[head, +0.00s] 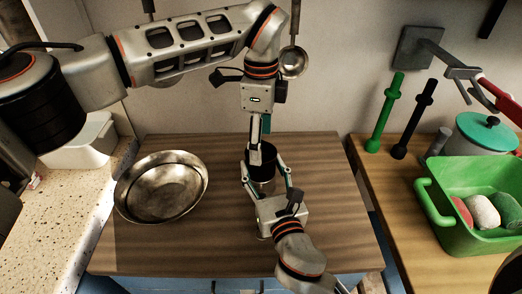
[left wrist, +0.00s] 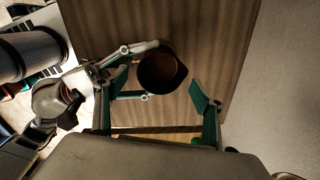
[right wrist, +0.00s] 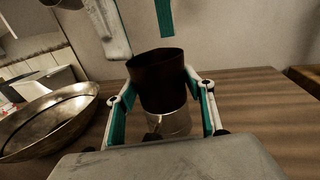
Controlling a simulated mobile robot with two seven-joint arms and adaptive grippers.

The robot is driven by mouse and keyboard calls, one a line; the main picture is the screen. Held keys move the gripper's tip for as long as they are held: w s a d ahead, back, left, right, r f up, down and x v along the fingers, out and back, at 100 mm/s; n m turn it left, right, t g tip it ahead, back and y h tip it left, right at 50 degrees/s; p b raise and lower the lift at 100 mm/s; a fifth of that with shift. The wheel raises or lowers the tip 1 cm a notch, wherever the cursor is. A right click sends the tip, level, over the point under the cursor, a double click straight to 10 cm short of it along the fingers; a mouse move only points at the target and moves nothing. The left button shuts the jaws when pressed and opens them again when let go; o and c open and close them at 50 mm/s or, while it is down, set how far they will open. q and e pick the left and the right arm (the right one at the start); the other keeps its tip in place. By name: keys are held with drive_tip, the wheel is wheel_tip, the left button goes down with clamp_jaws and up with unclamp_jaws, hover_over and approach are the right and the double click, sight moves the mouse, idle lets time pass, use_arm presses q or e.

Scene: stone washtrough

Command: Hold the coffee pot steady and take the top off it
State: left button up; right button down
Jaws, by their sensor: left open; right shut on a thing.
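The coffee pot (head: 261,170) stands upright on the brown wooden table, with a dark top part and a silver lower part. In the right wrist view its dark top (right wrist: 157,82) sits above the silver base (right wrist: 172,123). My right gripper (head: 265,170) reaches in from the front and is shut on the pot, one finger on each side. My left gripper (head: 256,153) points down from above, open, with its fingertips near the pot's top. In the left wrist view the round dark top (left wrist: 163,70) shows between its spread fingers, apart from them.
Metal bowls (head: 160,187) sit left of the pot. At right, another counter holds a green basin (head: 455,236), a lidded pot (head: 484,133) and green (head: 384,113) and black (head: 413,119) upright tools. A ladle (head: 293,62) hangs on the wall behind my left arm.

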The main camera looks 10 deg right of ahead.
sight(264, 189)
use_arm(q)
drive_tip(key=m, duration=0.5)
drive_tip(key=shift+m, duration=0.3)
drive_tip(key=m, duration=1.5)
drive_tip(key=shift+m, duration=0.3)
drive_tip(key=m, duration=1.2)
drive_tip(key=shift+f, duration=4)
